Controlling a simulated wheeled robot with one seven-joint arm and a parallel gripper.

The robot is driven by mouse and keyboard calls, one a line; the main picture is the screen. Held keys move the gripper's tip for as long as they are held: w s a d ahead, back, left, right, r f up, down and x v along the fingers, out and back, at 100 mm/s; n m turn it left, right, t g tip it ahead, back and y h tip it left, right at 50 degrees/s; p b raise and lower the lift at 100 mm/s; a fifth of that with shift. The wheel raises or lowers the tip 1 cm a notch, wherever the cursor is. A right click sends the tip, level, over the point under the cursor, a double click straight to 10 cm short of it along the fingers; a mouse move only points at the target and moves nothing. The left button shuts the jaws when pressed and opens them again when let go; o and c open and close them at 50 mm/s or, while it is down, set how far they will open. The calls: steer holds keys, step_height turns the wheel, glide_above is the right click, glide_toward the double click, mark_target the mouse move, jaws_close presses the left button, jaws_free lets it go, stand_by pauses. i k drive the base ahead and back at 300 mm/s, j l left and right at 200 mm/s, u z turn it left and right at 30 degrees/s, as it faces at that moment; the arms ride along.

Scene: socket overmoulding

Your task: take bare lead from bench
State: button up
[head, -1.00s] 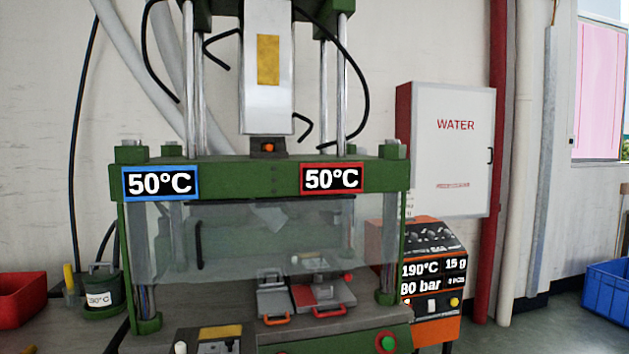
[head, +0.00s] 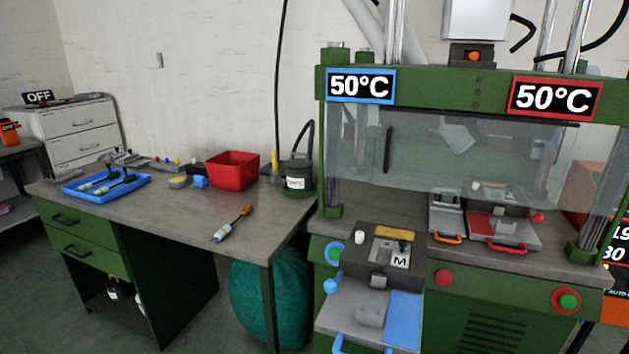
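In the head view a blue tray (head: 152,187) lies on the left part of the bench (head: 190,224). In it lie what look like short leads (head: 100,182), with black cable and pale and blue parts. They are too small to tell whether any is bare. A slim piece (head: 231,225) with an orange-brown end, a dark middle and a white and blue end lies alone near the bench's front edge. I cannot tell whether it is a lead or a tool. My gripper is not in view.
A red bin (head: 232,170) and a dark green pot (head: 298,178) stand at the bench's back. The green press (head: 460,82), showing 50°C twice, stands at right. A teal sack (head: 270,300) is under the bench. The bench's middle front is mostly clear.

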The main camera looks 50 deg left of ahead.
mark_target(223, 231)
steer(key=k+j+u, duration=0.15)
steer(key=k, duration=0.5)
steer(key=u, duration=1.8)
steer(key=i+j+u, duration=0.35)
steer(key=i+u, duration=0.35)
